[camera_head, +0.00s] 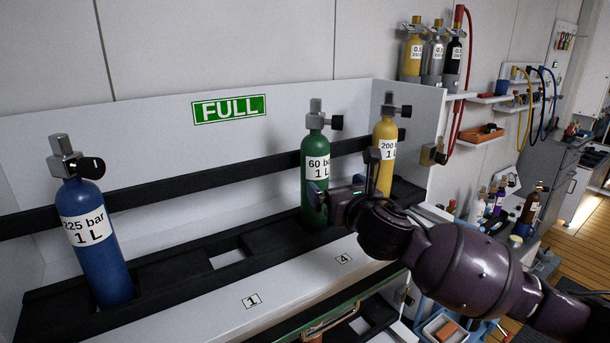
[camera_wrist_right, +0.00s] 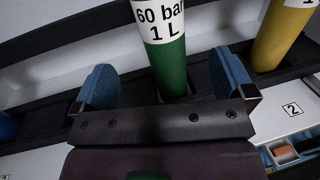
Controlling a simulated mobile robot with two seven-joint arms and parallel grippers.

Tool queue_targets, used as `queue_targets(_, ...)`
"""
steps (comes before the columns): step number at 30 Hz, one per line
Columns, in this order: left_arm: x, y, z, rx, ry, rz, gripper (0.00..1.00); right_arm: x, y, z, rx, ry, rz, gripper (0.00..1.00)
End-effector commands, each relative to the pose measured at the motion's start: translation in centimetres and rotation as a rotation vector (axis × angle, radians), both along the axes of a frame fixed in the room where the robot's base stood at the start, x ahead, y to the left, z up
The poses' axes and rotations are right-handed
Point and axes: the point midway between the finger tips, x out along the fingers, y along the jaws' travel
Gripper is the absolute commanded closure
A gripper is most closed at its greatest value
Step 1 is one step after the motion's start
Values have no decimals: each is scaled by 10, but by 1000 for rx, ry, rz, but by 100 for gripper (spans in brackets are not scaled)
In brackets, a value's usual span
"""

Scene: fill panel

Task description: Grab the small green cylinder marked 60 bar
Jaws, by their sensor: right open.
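The green cylinder (camera_head: 314,190) stands upright in the black rack, with a white label reading 60 bar, 1 L. It also shows in the right wrist view (camera_wrist_right: 171,62), just beyond and between the blue-padded fingers. My right gripper (camera_head: 331,196) is at the cylinder's lower body, below the label. In the wrist view the gripper (camera_wrist_right: 162,85) is open, with a finger on each side of the cylinder and gaps beside it. My left gripper is not in view.
A yellow 200 bar cylinder (camera_head: 384,135) stands close to the right, partly behind my arm. A blue 225 bar cylinder (camera_head: 94,240) stands far left. A black rail (camera_head: 200,187) runs behind. Empty rack slots lie between blue and green.

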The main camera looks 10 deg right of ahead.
Motion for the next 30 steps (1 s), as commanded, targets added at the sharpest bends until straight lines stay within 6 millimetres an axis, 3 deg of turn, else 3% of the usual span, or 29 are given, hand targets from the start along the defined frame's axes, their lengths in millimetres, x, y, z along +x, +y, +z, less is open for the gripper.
queue_targets(5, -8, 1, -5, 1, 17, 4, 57, 7, 1, -1, 0, 1, -1, 0)
queue_targets(13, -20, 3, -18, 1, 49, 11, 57, 43, 8, 0, 1, 1, -1, 0)
queue_targets(23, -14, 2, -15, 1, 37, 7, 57, 63, 12, 0, 1, 0, -1, 0)
queue_targets(30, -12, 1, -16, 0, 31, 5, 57, 92, 17, 1, 2, 1, 0, 0)
